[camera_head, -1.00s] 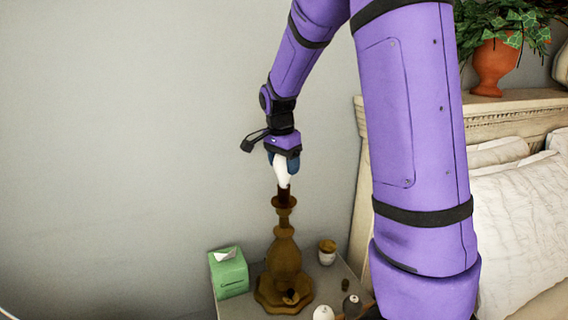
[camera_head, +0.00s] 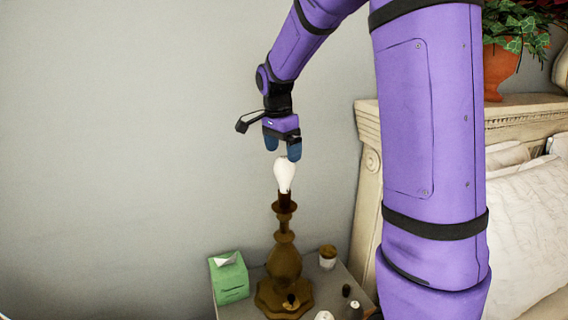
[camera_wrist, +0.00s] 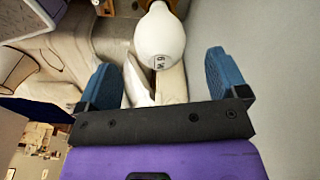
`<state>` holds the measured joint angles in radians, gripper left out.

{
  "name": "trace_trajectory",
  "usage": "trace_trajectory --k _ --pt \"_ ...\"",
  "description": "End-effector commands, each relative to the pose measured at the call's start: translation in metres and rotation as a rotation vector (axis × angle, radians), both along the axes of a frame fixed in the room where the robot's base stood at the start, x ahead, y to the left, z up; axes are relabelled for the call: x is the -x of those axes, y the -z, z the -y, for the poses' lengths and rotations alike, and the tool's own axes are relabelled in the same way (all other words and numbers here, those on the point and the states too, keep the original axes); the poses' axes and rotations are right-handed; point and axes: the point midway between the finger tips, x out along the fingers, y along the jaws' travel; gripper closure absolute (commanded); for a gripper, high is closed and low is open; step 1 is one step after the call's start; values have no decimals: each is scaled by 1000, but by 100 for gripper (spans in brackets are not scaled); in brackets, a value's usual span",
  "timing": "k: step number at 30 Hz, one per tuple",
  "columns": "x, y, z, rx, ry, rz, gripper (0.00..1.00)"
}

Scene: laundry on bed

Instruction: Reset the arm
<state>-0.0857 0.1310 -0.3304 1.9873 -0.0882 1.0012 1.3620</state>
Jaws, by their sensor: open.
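My gripper (camera_head: 283,147) is open and empty, just above a white light bulb (camera_head: 284,177). The bulb stands upright in the top of a brown lamp base (camera_head: 284,262) on the nightstand. In the wrist view, my gripper (camera_wrist: 172,85) has its two blue fingers spread wide. The bulb (camera_wrist: 159,38) shows there beyond the fingertips, between them and apart from them. My purple arm comes down from the top of the head view.
The nightstand (camera_head: 350,279) also holds a green tissue box (camera_head: 229,278), a small jar (camera_head: 327,257) and several small items. A bed headboard (camera_head: 369,150) and pillows (camera_head: 515,195) are at right. Left of the lamp is bare wall.

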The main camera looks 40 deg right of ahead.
Motion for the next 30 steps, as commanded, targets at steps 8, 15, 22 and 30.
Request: trace_trajectory --k 8,15,22,30 --pt "-1 -41 -5 0 -1 2 8" --pt "0 -49 -6 0 0 0 8" --pt "12 -56 -11 -11 -60 14 8" --pt "78 -81 -45 -39 -445 103 8"
